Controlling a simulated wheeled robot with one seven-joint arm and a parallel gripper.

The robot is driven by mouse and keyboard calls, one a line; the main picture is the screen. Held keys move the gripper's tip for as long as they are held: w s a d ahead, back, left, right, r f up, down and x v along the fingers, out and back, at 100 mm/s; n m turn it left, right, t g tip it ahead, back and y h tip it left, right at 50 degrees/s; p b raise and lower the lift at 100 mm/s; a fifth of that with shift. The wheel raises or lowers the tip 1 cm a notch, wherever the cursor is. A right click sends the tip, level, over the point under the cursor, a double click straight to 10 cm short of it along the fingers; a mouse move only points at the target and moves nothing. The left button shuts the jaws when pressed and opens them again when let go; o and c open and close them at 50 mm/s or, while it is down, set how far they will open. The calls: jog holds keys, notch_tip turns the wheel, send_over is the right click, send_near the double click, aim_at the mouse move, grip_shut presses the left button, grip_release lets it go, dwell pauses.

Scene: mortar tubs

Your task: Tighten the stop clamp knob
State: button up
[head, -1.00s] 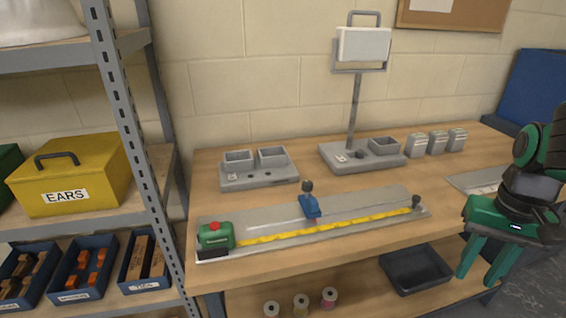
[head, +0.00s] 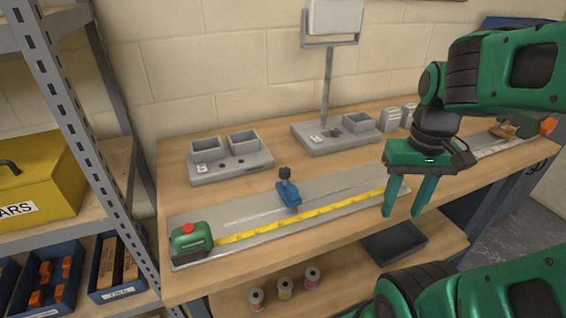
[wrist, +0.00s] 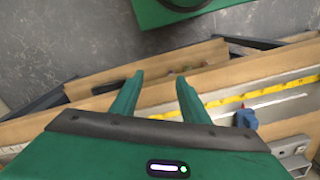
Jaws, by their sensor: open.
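A yellow tape (head: 300,217) runs along the plate from a green tape measure (head: 191,237) with a red button at the left end. My gripper (head: 402,213) is open and empty, pointing down near the plate's right end, to the right of the clamp and apart from it. In the wrist view the blue clamp (wrist: 246,118) shows at the right, beyond the gripper's right finger.
Small grey tubs (head: 391,120) stand beside the post. A dark tray (head: 394,240) and several spools (head: 284,288) lie on the shelf below. A metal rack (head: 75,110) stands at left.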

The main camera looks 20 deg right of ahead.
jog(key=w+a+r+n, duration=0.3)
jog(key=w+n, duration=0.3)
jog(key=w+a+r+n, duration=0.2)
jog(key=w+r+n, duration=0.1)
jog(key=w+n, duration=0.3)
jog(key=n, duration=1.3)
send_near(285, 169)
jog(key=shift+g, duration=0.3)
notch_tip(285, 169, down, 8)
jog(key=shift+a+f, duration=0.1)
jog(key=shift+f, duration=0.05)
jog(key=shift+c, duration=0.5)
grip_shut()
jog(key=shift+d, duration=0.2)
jog(key=shift+a, duration=0.15)
